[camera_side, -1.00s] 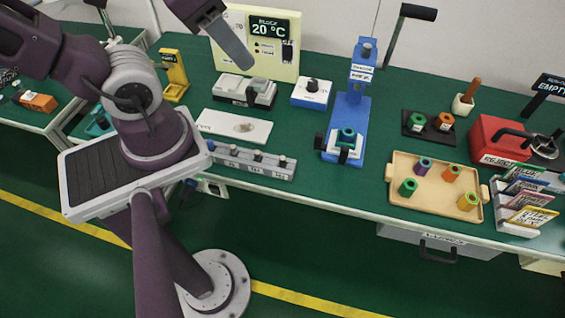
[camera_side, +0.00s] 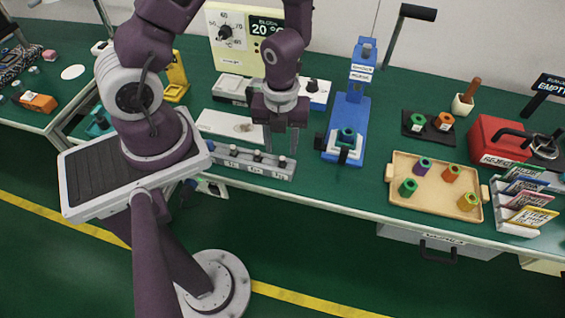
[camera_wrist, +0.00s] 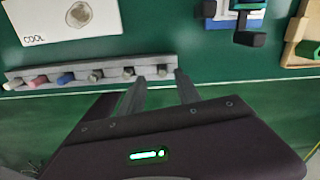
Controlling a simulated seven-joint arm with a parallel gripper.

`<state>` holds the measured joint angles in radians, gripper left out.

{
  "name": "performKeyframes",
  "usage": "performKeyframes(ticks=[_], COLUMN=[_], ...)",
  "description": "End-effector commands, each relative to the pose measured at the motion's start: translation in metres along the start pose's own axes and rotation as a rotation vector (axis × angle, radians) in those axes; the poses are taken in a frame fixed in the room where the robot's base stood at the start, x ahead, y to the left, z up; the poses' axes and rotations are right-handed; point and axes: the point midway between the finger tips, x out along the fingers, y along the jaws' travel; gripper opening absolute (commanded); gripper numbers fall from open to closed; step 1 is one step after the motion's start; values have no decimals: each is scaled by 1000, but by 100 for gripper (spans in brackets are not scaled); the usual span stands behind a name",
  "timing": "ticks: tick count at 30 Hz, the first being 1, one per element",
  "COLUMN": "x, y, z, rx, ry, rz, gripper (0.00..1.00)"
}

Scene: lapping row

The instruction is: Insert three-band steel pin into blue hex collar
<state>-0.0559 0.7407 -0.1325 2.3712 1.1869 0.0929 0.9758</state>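My gripper (camera_side: 280,147) is open, pointing down above the right end of the grey pin rack (camera_side: 225,160). In the wrist view its two fingers (camera_wrist: 160,78) stand apart on either side of the rack's rightmost pin (camera_wrist: 162,70). I cannot tell whether the fingertips reach the pin. Several short pins stand in the rack; their bands are too small to count. A dark green or teal hex collar (camera_side: 347,135) sits in the blue press stand (camera_side: 348,105), right of my gripper. I see no clearly blue collar.
A wooden tray (camera_side: 400,165) with purple, orange, green and yellow collars lies at right. A black tray (camera_side: 412,134) holds two more. A red box (camera_side: 495,138) and card rack stand far right. A white COOL plate (camera_side: 222,121) lies behind the rack. The press lever rises high.

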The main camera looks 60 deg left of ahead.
Motion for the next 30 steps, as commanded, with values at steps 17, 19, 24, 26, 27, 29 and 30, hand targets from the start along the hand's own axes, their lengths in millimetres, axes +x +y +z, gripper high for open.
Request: performKeyframes(ticks=[17,19,24,26,27,29,30], x=[46,45,45,45,45,45,45], y=[-4,-4,-4,-4,-4,-4,-4], z=[-3,-3,-3,-3,-3,-3,-3], rx=[-4,-4,-4,-4,-4,-4,-4], ry=[-3,-3,-2,-2,-2,-2,-3], rz=[1,1,1,1,1,1,1], gripper=[40,34,1,0,0,0,0])
